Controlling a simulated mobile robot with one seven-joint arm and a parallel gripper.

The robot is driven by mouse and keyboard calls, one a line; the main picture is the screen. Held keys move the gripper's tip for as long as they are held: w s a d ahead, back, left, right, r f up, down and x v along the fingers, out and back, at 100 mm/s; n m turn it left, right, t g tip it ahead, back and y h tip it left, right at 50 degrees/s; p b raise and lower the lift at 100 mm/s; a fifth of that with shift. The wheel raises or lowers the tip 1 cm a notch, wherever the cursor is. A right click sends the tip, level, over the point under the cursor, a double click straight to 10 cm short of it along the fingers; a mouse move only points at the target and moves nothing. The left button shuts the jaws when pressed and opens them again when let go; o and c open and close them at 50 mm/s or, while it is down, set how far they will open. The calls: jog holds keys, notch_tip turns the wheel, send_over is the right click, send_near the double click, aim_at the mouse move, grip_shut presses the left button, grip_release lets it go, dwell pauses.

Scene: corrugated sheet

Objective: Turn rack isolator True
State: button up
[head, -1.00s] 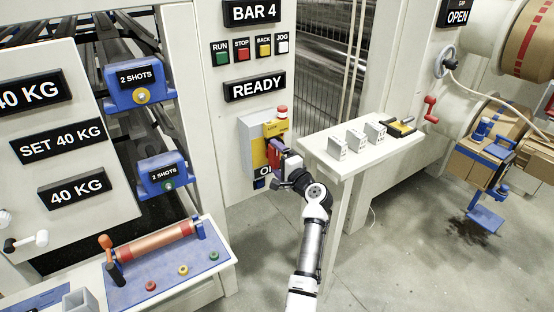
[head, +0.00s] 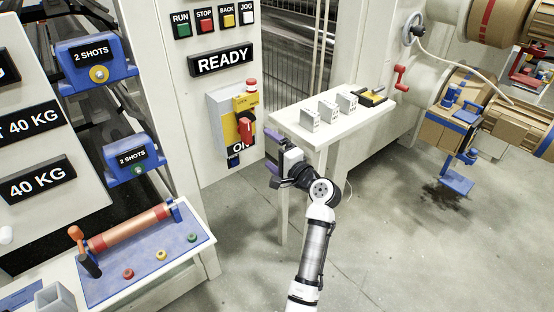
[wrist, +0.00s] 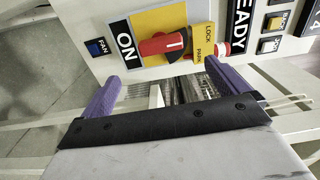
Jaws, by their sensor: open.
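The rack isolator is a red rotary handle (head: 246,128) on a yellow plate (head: 238,104), mounted on a grey box on the machine panel. The handle points down toward the black ON label (head: 236,147) and partly covers it in the head view.
A small table (head: 300,126) with several grey blocks stands close to the right of my gripper. A red mushroom button (head: 250,85) is above the isolator. A blue FAN button (wrist: 96,47) lies beside the ON label. Open floor is at the lower right.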

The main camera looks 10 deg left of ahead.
jog(key=shift+v, duration=1.2)
